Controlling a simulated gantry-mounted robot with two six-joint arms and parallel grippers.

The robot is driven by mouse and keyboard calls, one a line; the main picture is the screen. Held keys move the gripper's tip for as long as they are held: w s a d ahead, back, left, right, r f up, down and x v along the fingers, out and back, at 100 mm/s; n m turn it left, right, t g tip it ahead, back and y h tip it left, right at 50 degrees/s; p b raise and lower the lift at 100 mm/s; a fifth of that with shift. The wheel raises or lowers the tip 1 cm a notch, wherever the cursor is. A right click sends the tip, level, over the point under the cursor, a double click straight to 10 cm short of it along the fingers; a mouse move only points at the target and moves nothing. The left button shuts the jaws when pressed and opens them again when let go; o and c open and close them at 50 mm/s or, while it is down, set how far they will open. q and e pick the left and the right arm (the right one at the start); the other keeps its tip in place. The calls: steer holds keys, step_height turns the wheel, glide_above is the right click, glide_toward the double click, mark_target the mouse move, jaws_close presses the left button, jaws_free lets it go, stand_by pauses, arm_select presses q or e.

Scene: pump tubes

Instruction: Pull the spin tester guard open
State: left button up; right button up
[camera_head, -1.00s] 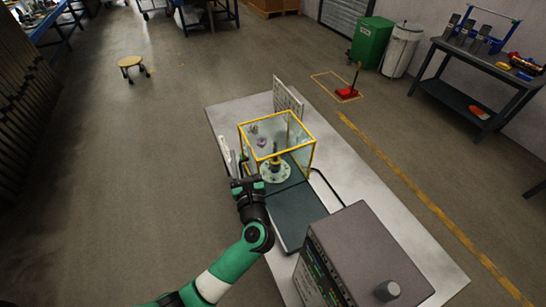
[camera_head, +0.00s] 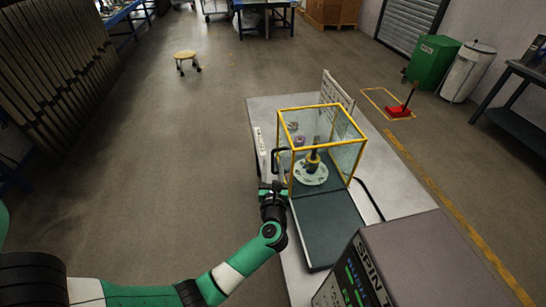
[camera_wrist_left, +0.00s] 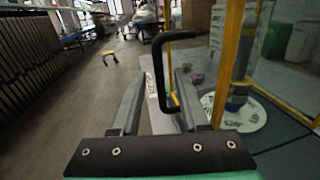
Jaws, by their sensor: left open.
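The spin tester guard (camera_head: 329,145) is a clear box with a yellow frame. It stands over a pale round disc (camera_head: 311,172) with a dark upright part on a dark base. A black bar handle (camera_head: 273,164) sticks out from the guard's left side. My left gripper (camera_head: 270,187) is open just in front of the handle. In the left wrist view the handle (camera_wrist_left: 158,60) appears between the two open fingers (camera_wrist_left: 160,78); contact cannot be told. A yellow guard post (camera_wrist_left: 228,60) stands to its right. My right gripper is not in view.
The dark base (camera_head: 325,230) runs forward on the light bench (camera_head: 400,185). A grey control box (camera_head: 415,260) stands at the front right. A white panel (camera_head: 338,92) stands behind the guard. Open floor lies left of the bench.

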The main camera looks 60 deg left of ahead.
arm_select(q)
steer(key=b+x, duration=0.1)
steer(key=x, duration=0.5)
steer(key=shift+d, duration=0.1)
jaws_close()
stand_by(1.1)
